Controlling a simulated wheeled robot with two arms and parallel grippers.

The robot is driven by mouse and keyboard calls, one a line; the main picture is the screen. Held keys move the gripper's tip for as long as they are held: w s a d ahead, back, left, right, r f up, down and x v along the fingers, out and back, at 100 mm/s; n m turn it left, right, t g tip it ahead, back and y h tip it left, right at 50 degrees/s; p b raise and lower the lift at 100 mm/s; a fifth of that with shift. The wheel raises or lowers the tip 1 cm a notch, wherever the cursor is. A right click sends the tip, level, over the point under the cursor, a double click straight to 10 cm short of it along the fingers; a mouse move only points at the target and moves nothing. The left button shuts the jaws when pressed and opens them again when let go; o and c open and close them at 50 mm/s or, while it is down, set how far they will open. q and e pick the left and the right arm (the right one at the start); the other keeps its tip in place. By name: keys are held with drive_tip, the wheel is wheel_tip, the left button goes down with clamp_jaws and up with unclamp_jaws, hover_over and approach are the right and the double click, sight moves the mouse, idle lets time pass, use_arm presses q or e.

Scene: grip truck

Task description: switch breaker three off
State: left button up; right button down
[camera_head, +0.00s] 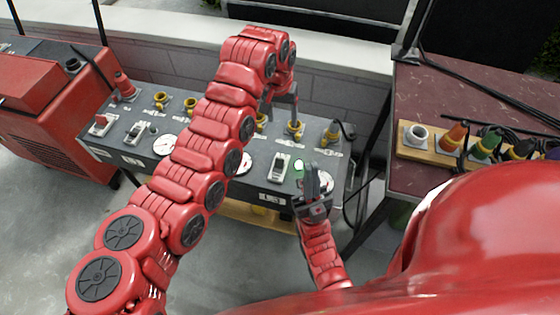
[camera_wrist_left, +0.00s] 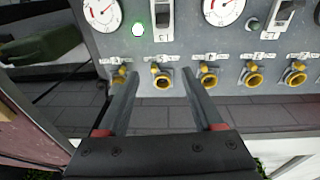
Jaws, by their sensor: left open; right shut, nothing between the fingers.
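A grey breaker panel (camera_head: 258,186) carries several lever switches. The rightmost breaker (camera_head: 280,166) has a pale lever plate and a lit green lamp (camera_head: 299,165) beside it. They also show in the left wrist view as the breaker (camera_wrist_left: 162,20) and the lamp (camera_wrist_left: 138,29). The label below it is too small to read surely. My left gripper (camera_head: 280,112) is open and empty over the panel's back edge; its fingers (camera_wrist_left: 160,72) point toward the yellow sockets, apart from the breaker. My right gripper (camera_head: 312,176) is shut and empty, in front of the panel's right end, just right of that breaker.
Yellow sockets (camera_wrist_left: 209,81) line the panel's back edge, and round gauges (camera_wrist_left: 222,9) sit beside the breakers. My left arm hides part of the panel. A red machine (camera_head: 50,110) stands left; a table (camera_head: 425,95) with coloured plugs stands right. A block wall is behind.

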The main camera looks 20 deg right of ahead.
sight(280, 159)
use_arm(q)
drive_tip(key=shift+g+y, duration=0.4)
drive_tip(key=shift+y, duration=0.2)
drive_tip(key=f, duration=0.5)
drive_tip(key=s+a+f, duration=0.1)
drive_tip(key=f, duration=0.5)
drive_tip(key=s+f, duration=0.1)
drive_tip(key=f, duration=0.4)
drive_tip(key=shift+s+a+f, duration=0.2)
drive_tip(key=shift+a+f, duration=0.05)
clamp_jaws()
